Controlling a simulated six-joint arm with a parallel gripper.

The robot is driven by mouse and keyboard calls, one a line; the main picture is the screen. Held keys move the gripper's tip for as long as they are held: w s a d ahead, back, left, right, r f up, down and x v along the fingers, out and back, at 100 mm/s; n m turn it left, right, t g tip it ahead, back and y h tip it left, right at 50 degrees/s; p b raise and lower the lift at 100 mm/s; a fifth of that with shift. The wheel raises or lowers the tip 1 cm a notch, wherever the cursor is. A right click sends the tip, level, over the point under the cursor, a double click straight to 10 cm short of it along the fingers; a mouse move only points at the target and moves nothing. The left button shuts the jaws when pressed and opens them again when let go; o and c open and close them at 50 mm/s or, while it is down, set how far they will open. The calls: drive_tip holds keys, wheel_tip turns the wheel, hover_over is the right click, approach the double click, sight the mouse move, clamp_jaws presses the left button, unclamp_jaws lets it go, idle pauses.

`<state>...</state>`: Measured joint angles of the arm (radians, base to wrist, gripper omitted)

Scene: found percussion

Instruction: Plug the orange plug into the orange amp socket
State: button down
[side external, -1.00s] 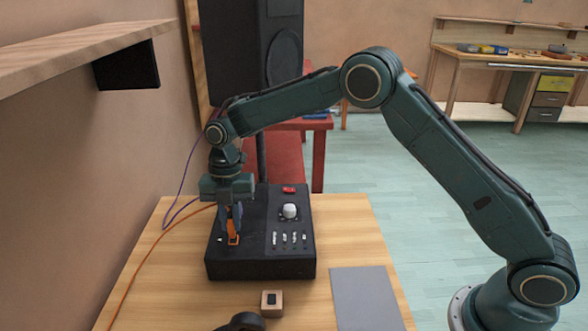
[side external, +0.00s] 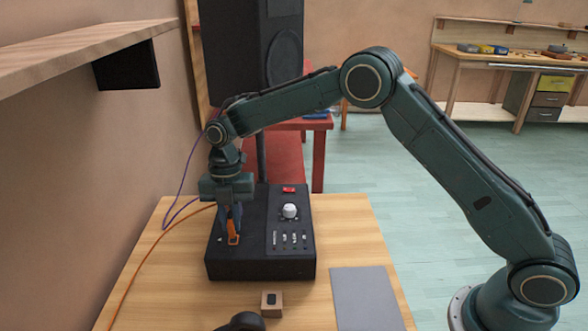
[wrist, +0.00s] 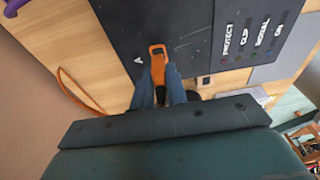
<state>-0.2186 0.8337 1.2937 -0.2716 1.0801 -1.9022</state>
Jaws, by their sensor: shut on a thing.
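The orange plug (side external: 233,232) is at the left part of the top of the black amp box (side external: 260,268). My gripper (side external: 231,220) is over that part of the amp, pointing down, with its fingers shut on the plug. In the wrist view the plug (wrist: 157,58) shows between the blue fingers (wrist: 163,88), near a white letter "A" on the amp top (wrist: 195,38). The orange amp socket is not visible, so I cannot tell how far the plug is in it.
An orange cable (side external: 138,277) lies along the left side of the wooden table (side external: 345,225). A purple cable (side external: 181,188) runs behind the amp. A white knob (side external: 289,210) and a red switch (side external: 288,190) stand on the amp's right.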

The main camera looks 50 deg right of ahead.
drive_tip(key=shift+f, duration=1.4)
drive_tip(key=c, duration=1.3)
unclamp_jaws()
drive_tip(key=shift+r, duration=0.15)
drive_tip(key=shift+w+d+r, duration=0.25)
drive_tip(key=shift+r, duration=2)
drive_tip(key=shift+w+d+r, duration=0.25)
drive_tip(key=shift+r, duration=1.95)
drive_tip(key=shift+w+d+r, duration=0.25)
drive_tip(key=shift+r, duration=2)
